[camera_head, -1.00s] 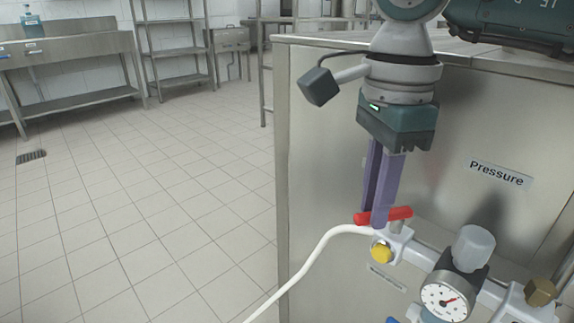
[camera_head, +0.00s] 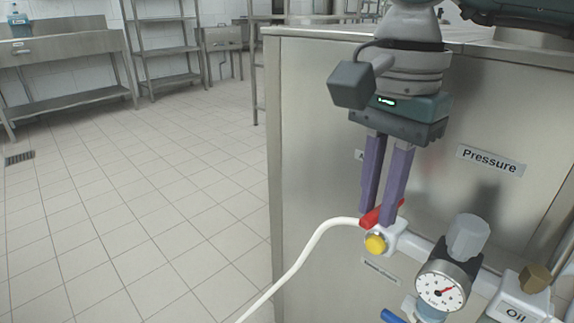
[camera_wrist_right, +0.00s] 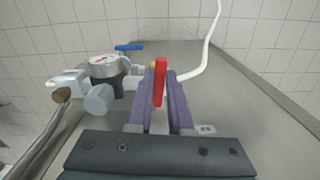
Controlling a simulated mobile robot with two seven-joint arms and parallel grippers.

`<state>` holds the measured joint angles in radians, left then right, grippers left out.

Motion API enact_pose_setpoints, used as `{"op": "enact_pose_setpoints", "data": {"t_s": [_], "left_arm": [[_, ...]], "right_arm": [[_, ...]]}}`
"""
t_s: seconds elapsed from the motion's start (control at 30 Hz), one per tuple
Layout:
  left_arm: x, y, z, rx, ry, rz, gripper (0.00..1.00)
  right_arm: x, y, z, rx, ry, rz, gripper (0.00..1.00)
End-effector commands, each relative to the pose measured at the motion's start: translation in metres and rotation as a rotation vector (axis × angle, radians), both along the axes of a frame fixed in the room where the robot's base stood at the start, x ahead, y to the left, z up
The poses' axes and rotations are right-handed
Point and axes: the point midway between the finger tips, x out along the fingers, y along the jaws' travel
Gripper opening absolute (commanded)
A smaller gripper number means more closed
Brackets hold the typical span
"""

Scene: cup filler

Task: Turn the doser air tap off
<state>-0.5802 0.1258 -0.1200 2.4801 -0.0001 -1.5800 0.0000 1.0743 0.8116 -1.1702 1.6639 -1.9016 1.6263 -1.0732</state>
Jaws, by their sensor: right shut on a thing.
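The air tap has a red lever handle (camera_head: 373,217) on a white valve body with a yellow cap (camera_head: 376,243). It sits on the front of a steel cabinet, at the end of a pipe. My right gripper (camera_head: 381,214) reaches down from above, its two purple fingers one on each side of the red handle. In the right wrist view the red handle (camera_wrist_right: 160,82) stands between the fingers (camera_wrist_right: 160,98), which are shut on it. The fingers hide part of the handle. My left gripper is not in view.
A white hose (camera_head: 300,262) runs from the tap down to the left. A pressure gauge (camera_head: 443,286) with a grey knob (camera_head: 468,238) and a blue handle (camera_head: 392,316) sit right of the tap. A "Pressure" label (camera_head: 490,161) is above. The tiled floor (camera_head: 150,200) at left is clear.

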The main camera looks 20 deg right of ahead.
Motion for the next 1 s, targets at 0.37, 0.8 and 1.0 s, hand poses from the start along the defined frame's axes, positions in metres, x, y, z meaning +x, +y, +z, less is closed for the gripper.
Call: {"op": "enact_pose_setpoints", "data": {"t_s": [0.37,0.8,1.0], "left_arm": [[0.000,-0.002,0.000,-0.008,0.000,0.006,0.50],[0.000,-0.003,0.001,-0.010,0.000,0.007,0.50],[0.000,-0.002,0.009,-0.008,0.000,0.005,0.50]], "right_arm": [[0.000,0.001,0.001,0.003,-0.001,-0.001,0.30],[0.000,0.000,0.002,0.001,-0.001,-0.002,0.49],[0.001,0.000,0.030,0.001,-0.004,-0.001,0.49]]}}
